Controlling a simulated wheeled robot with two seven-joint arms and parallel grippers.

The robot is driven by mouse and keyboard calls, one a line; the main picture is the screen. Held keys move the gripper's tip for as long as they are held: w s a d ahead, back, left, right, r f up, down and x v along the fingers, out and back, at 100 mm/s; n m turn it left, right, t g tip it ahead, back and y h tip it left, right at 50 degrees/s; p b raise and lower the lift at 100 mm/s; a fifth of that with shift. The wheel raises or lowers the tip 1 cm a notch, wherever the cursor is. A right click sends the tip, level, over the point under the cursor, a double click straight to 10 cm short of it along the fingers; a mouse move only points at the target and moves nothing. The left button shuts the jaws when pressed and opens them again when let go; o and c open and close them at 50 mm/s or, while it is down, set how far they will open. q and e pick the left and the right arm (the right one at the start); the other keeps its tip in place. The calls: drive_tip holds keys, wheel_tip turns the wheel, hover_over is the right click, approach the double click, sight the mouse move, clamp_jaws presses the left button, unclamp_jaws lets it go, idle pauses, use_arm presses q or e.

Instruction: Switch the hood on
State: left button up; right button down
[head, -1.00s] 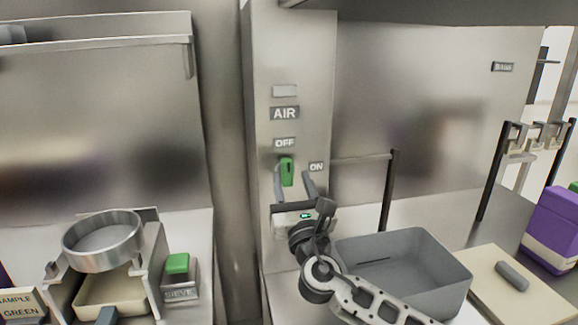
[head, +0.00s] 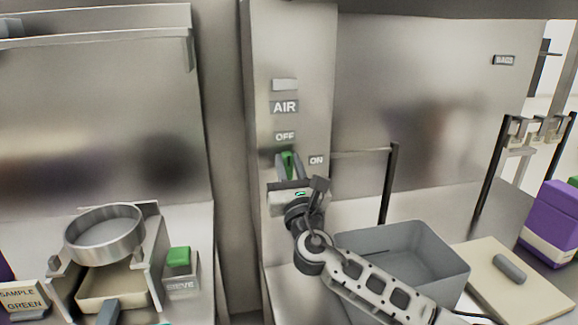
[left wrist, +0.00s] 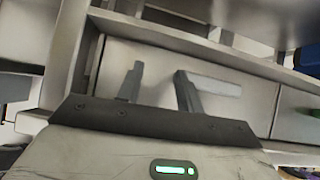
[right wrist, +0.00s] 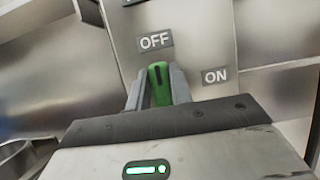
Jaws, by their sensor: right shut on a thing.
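A green switch lever (head: 287,163) stands on the steel hood column, under the AIR label (head: 284,107). The OFF label (head: 285,137) is above it and the ON label (head: 317,160) to its right. In the right wrist view the lever (right wrist: 160,84) points up toward OFF. My right gripper (head: 289,164) is shut on the lever, one finger on each side; its fingers also show in the right wrist view (right wrist: 158,90). My left gripper (left wrist: 155,85) shows only in the left wrist view, its fingers apart with nothing between them, in front of a grey panel.
A grey bin (head: 405,262) stands under my right forearm. A cream board (head: 520,285) with a grey cylinder and a purple box (head: 552,220) are at the right.

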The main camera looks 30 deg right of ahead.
drive_tip(key=shift+m, duration=0.4)
drive_tip(key=m+h+b, duration=0.1)
drive_tip(key=m, duration=0.1)
drive_tip(key=m+g+h+b, duration=0.1)
drive_tip(key=m, duration=0.2)
drive_tip(key=shift+d+f+h, duration=0.15)
drive_tip(key=shift+d+h, duration=0.05)
drive_tip(key=shift+h, duration=0.2)
drive_tip(key=shift+s+d+f+m+g+h+p, duration=0.25)
drive_tip(key=shift+m+g, duration=0.8)
drive_tip(key=shift+m, duration=1.7)
drive_tip(key=shift+w+d+f+m+g+h+p, duration=0.2)
drive_tip(key=shift+m+g+h, duration=0.6)
drive_tip(key=shift+m, duration=2)
drive_tip(key=shift+s+f+m+g+h+p, duration=0.1)
drive_tip(key=shift+m+g+p, duration=0.2)
drive_tip(key=shift+m+g, duration=1.75)
drive_tip(key=shift+m+t, duration=0.7)
drive_tip(key=shift+m, duration=0.1)
drive_tip(key=c, duration=1.2)
unclamp_jaws()
drive_tip(key=shift+c, duration=0.2)
